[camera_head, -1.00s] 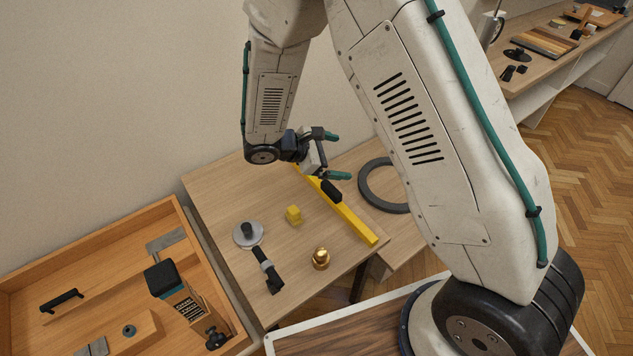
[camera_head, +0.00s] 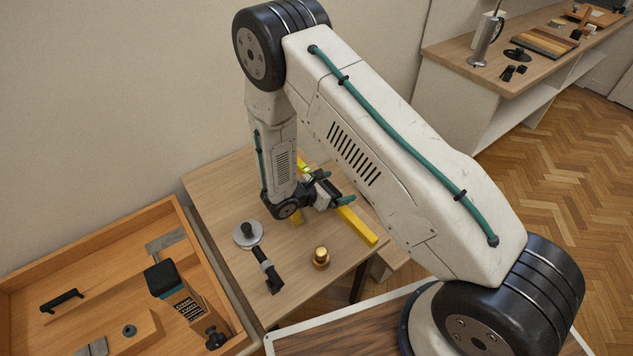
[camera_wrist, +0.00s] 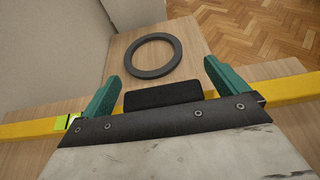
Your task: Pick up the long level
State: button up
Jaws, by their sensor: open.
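The long level (camera_head: 357,225) is a yellow bar lying on the small wooden table. In the head view my gripper and forearm cover its middle. In the wrist view the level (camera_wrist: 290,89) runs across the whole picture, with a bright green vial at left and a black block (camera_wrist: 163,94) at its middle. My gripper (camera_head: 340,200) is low over the level. Its two green fingers (camera_wrist: 160,82) are spread wide and point past the bar, one on each side of the black block. I cannot tell whether they touch the level.
A brass knob (camera_head: 321,258), a grey disc (camera_head: 248,234) and a black-handled tool (camera_head: 268,271) lie on the table nearby. A dark ring (camera_wrist: 144,55) lies beyond the level. A wooden tray (camera_head: 110,245) stands at left.

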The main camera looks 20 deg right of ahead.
jog(key=shift+w+d+f, duration=0.2)
jog(key=shift+d+f, duration=0.1)
jog(key=shift+d, duration=0.3)
jog(key=c, duration=1.3)
jog(key=shift+o, duration=0.2)
notch_tip(320, 180, up, 10)
